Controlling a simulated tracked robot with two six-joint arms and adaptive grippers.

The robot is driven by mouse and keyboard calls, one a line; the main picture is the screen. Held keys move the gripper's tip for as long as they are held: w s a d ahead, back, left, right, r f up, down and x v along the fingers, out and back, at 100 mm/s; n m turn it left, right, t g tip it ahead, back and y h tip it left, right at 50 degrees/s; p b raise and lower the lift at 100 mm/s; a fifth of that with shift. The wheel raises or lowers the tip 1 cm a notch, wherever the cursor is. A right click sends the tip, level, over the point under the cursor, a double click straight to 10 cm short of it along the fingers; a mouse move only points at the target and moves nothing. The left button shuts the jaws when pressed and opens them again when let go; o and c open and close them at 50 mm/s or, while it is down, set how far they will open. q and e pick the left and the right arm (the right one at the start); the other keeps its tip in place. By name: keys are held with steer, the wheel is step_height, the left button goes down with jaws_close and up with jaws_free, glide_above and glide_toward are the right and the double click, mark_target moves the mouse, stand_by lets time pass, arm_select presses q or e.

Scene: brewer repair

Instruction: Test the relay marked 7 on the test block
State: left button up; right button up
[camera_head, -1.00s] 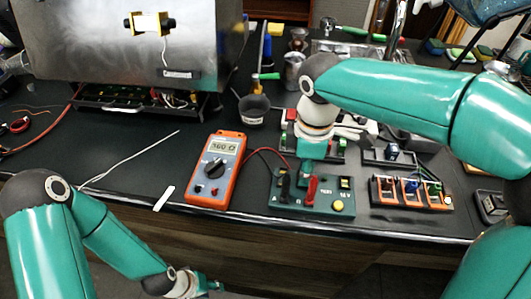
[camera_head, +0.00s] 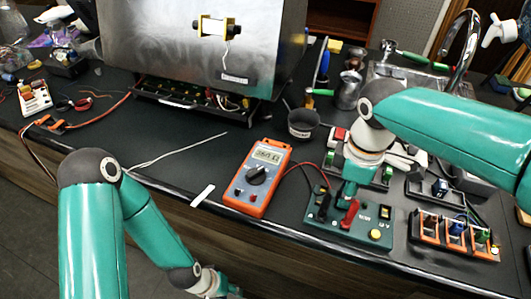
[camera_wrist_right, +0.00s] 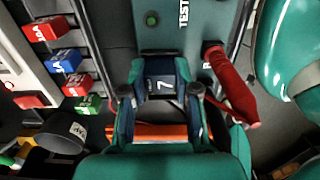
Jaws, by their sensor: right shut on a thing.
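The relay marked 7 (camera_wrist_right: 164,86) is a small dark block with a white 7, seen in the right wrist view. My right gripper (camera_wrist_right: 160,94) is shut on it, one finger on each side. I cannot tell whether the relay is fully seated there. A red probe (camera_head: 350,212) stands beside the gripper; it also shows in the wrist view (camera_wrist_right: 232,85). My left gripper (camera_head: 225,289) is low at the bottom edge, its jaws unclear.
An orange multimeter (camera_head: 247,197) lies left of the test block, its display lit with digits too small to read surely. A rack with orange parts (camera_head: 430,228) is to the right. A black cup (camera_head: 303,122) stands behind. The counter's left front is mostly clear.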

steer(key=shift+r+p, duration=2.25)
steer(key=shift+r, duration=0.3)
